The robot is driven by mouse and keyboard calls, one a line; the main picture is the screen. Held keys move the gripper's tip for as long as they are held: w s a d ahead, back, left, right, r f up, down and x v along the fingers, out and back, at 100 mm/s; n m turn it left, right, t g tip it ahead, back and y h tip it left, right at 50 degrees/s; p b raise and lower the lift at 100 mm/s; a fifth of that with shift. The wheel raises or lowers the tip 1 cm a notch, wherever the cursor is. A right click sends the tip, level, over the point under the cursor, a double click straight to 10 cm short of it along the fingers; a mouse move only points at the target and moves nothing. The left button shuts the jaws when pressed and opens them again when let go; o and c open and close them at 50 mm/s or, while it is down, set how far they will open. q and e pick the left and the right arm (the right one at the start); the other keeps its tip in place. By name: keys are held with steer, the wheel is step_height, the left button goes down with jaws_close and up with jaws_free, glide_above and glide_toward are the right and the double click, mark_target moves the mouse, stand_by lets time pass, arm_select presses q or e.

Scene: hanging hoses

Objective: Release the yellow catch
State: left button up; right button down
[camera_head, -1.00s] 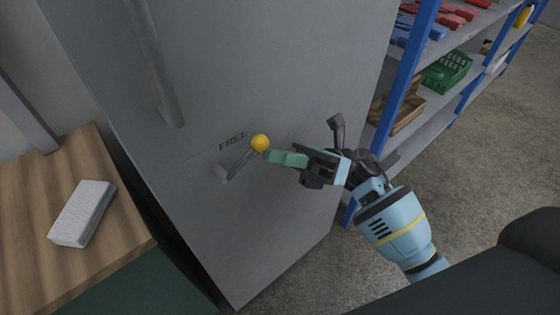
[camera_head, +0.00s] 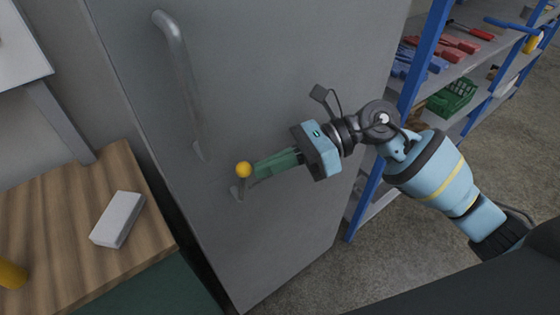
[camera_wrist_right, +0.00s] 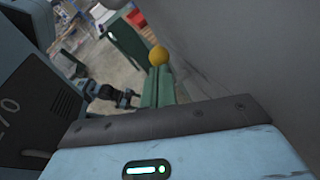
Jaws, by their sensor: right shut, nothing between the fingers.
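The yellow catch is a lever with a yellow ball knob (camera_head: 243,169) on the grey cabinet door (camera_head: 270,90). Its short metal arm (camera_head: 239,188) runs from a pivot low on the door up to the knob, nearly upright in the head view. My right gripper (camera_head: 260,170) has green fingers shut with nothing between them. Their tips are at the knob's right side; I cannot tell whether they touch it. In the right wrist view the knob (camera_wrist_right: 158,56) shows just beyond the fingertips (camera_wrist_right: 157,72).
A long grey handle (camera_head: 183,85) is above the catch on the door. A wooden-topped bench (camera_head: 65,225) with a pale block (camera_head: 118,219) stands at the left. A blue-framed shelf (camera_head: 428,60) with tools and a green basket (camera_head: 449,97) stands at the right.

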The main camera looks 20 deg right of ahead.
arm_select(q)
steer(key=shift+w+a+r+p, duration=0.1)
steer(key=shift+w+r+p, duration=0.05)
steer(key=shift+r+p, duration=0.15)
arm_select(e)
steer(key=shift+s+a+r, duration=0.3)
steer(key=shift+a+r, duration=0.05)
steer(key=shift+a, duration=0.3)
arm_select(q)
steer(key=shift+w+r, duration=0.2)
steer(key=shift+w, duration=0.1)
arm_select(e)
steer(key=shift+a, duration=0.1)
arm_select(q)
steer(key=s+d+f+b, duration=0.2)
steer(key=f+b, duration=0.1)
steer(key=shift+s+d+f, duration=0.1)
steer(key=shift+s+f, duration=0.2)
steer(key=shift+s, duration=0.05)
arm_select(e)
steer(key=v, duration=1.3)
steer(key=shift+s, duration=0.45)
arm_select(q)
steer(key=shift+s+g, duration=0.2)
steer(key=shift+g, duration=0.1)
arm_select(e)
steer(key=shift+f, duration=0.1)
